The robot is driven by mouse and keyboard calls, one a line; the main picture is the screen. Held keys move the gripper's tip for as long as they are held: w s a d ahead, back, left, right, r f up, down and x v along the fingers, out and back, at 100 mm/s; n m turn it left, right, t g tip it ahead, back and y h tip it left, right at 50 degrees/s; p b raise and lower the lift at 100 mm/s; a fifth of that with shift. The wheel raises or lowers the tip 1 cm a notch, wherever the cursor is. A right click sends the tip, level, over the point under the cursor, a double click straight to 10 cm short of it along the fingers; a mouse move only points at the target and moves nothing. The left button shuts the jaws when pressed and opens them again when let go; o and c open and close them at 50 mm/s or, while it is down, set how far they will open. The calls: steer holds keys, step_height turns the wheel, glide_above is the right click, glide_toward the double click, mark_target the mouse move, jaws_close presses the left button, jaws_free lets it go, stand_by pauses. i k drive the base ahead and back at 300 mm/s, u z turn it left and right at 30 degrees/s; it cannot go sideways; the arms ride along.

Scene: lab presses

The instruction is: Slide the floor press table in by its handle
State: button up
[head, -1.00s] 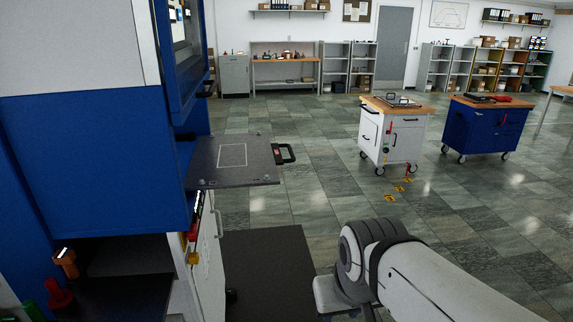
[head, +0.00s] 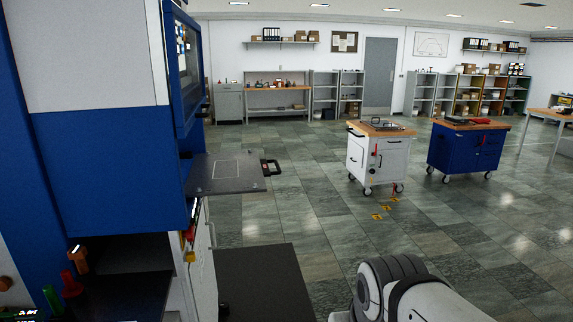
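The floor press (head: 110,165) is a tall blue and white cabinet at the left of the head view. Its press table (head: 228,178), a flat grey plate with a pale rectangle outlined on it, sticks out to the right from the press. A black handle (head: 271,167) with a small red mark is on the table's outer end. Part of my arm shows at the bottom right, apart from the table and handle. My gripper is out of the picture.
A dark mat (head: 262,285) lies on the floor below the table. A white cart (head: 372,158) and a blue cart (head: 465,150) stand farther back on the right. Tiled floor between is clear.

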mark_target(221, 174)
steer(key=z, duration=0.55)
steer(key=i, duration=2.1)
steer(key=u, duration=0.65)
steer(key=k, duration=0.85)
steer(key=u, duration=0.25)
steer(key=i, duration=0.9)
steer(key=z, duration=0.1)
